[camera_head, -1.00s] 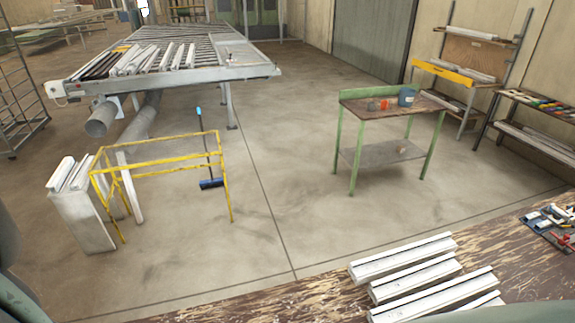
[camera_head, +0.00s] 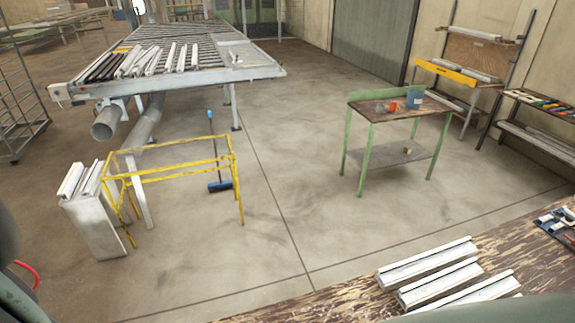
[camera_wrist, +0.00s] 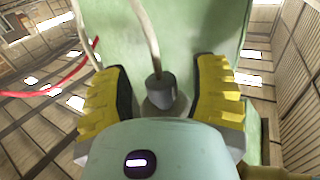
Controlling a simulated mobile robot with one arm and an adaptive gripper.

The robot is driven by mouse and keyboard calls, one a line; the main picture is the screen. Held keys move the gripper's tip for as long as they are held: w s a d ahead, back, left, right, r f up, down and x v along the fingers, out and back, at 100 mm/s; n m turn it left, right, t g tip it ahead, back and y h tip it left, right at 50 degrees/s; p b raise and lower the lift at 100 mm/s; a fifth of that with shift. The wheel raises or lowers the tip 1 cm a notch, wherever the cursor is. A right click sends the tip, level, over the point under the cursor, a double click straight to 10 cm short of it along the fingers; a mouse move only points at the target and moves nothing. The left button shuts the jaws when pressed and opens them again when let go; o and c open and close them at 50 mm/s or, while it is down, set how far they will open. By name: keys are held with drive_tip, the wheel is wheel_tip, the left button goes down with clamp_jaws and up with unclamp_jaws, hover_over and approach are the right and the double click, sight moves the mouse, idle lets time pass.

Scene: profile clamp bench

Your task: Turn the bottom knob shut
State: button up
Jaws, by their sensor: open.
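No knob can be made out in either view. My gripper (camera_wrist: 160,80) shows in the wrist view with its two yellow-padded fingers spread wide, one on each side. It is open. No held object shows between the fingers; a grey cylinder with a pale cable lies between them in the picture, in front of a pale green surface. I cannot tell whether these are part of my own body. A wooden bench top (camera_head: 343,302) fills the lower right of the head view, with several white profiles (camera_head: 430,266) lying on it.
A yellow frame (camera_head: 180,145) and upright white profiles stand left, before a roller conveyor (camera_head: 165,60). Tools lie at the bench's right end (camera_head: 560,222).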

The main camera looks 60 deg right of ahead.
drive_tip(key=shift+s, duration=0.1)
clamp_jaws()
idle(0.4)
